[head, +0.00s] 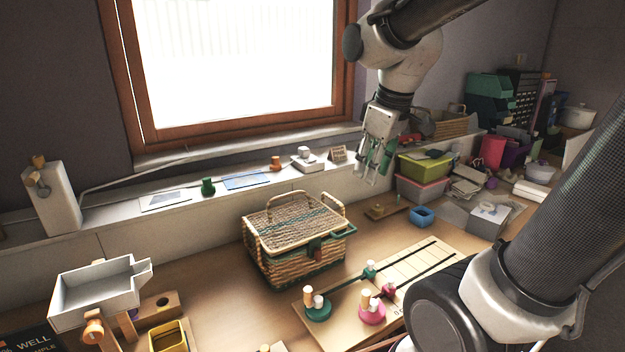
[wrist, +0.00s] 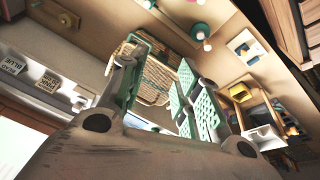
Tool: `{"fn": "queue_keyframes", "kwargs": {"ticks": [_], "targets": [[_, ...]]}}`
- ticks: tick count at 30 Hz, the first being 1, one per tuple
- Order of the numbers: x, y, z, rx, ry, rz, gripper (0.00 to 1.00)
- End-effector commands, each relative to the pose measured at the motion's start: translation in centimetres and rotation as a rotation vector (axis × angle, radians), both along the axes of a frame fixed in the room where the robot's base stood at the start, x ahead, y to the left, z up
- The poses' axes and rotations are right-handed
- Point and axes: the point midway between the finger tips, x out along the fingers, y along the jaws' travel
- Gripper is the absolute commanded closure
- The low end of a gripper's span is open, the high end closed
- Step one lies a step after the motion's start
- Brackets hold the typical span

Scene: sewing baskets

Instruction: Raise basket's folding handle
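A woven wicker basket (head: 290,262) with a green-striped lid (head: 296,222) stands upright on the table, lid shut. Pale curved handle pieces show at its left (head: 253,240) and right back (head: 333,203). A green loop (head: 344,231) sticks out at the right front, and a dark green and red clasp (head: 316,247) is on the front. My gripper (head: 374,168) hangs above and to the right of the basket, fingers downward, touching nothing. In the wrist view my gripper (wrist: 160,95) has its green-padded fingers spread and empty. The basket (wrist: 148,75) shows beyond them, partly hidden.
A board with pegs (head: 385,290) lies right of the basket. A blue bowl (head: 422,216) and lidded boxes (head: 425,167) are farther right. A white tray stand (head: 98,290) is at the left. A ledge with small items (head: 225,190) runs behind. Bare table (head: 228,300) shows left of the basket.

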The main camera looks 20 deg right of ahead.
Motion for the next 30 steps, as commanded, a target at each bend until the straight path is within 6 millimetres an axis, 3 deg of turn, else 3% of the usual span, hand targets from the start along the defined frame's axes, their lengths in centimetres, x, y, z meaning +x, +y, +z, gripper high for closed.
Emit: {"fn": "queue_keyframes", "kwargs": {"ticks": [5, 18, 21, 24, 30], "targets": [[4.2, 3.9, -3.9, -0.046, 0.138, 0.121, 0.67], [19.8, 14.2, -12.4, -0.4, 0.317, 0.77, 0.67], [23.5, 15.6, -12.9, -0.493, 0.324, 0.939, 0.67], [26.4, 15.5, -10.2, -0.581, 0.296, 1.081, 0.67], [26.5, 14.9, -10.4, -0.614, 0.323, 1.192, 0.67]]}}
